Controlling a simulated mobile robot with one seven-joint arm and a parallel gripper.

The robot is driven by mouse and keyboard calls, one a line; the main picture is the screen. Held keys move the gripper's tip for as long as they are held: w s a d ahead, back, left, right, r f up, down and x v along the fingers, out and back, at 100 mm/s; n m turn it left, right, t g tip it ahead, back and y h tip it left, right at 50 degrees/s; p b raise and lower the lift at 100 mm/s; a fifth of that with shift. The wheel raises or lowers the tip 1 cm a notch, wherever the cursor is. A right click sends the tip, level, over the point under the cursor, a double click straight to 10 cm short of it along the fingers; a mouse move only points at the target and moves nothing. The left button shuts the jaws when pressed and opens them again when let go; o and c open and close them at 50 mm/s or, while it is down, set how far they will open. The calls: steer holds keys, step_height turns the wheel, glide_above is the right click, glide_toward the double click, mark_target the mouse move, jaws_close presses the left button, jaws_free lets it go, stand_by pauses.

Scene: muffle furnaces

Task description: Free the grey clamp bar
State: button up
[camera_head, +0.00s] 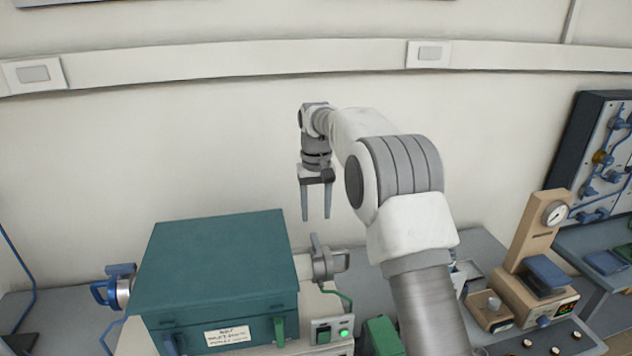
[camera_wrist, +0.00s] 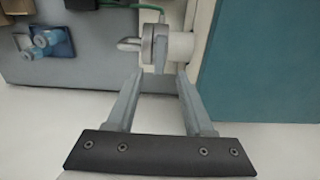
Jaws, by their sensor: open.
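A grey clamp fitting (camera_head: 328,262) sits at the right side of the teal furnace (camera_head: 215,260), with a bar-like part sticking up. I take it to be the grey clamp bar. In the wrist view the grey clamp fitting (camera_wrist: 148,47) shows a rounded grey handle pointing left and a pale cylinder on its right. My gripper (camera_head: 316,217) points down above the clamp, open and empty. In the wrist view my gripper's fingertips (camera_wrist: 158,77) are apart, with the clamp showing beyond them. I see no contact.
A blue clamp (camera_head: 115,288) is on the furnace's left side. A switch box with a green light (camera_head: 332,329) and a green cable (camera_head: 340,296) lie below the grey clamp. A wooden gauge stand (camera_head: 540,235) stands at the right.

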step_height(320, 180, up, 9)
steer(key=shift+p, duration=0.4)
steer(key=shift+r, duration=0.1)
steer(key=s+d+r+t, duration=0.1)
steer(key=s+d+r, duration=0.2)
steer(key=s, duration=0.3)
steer(key=s+d+r+m+t+b, duration=0.1)
steer(key=s+d+r, duration=0.2)
steer(key=s, duration=0.3)
steer(key=s+d+r+t, duration=0.1)
steer(key=s+d+r, duration=0.2)
steer(key=s, duration=0.3)
steer(key=s+d+f+t, duration=0.1)
steer(key=s+f, duration=0.2)
steer(key=s, duration=0.3)
steer(key=s+d+f, duration=0.1)
steer(key=s+f, duration=0.2)
steer(key=s, duration=0.4)
steer(key=s+d+f+m+t, duration=0.1)
steer(key=s+d+f, duration=0.1)
steer(key=s, duration=0.5)
steer(key=shift+f+t+b, duration=0.3)
steer(key=shift+f+b, duration=0.1)
steer(key=shift+f, duration=0.25)
steer(key=shift+w, duration=0.1)
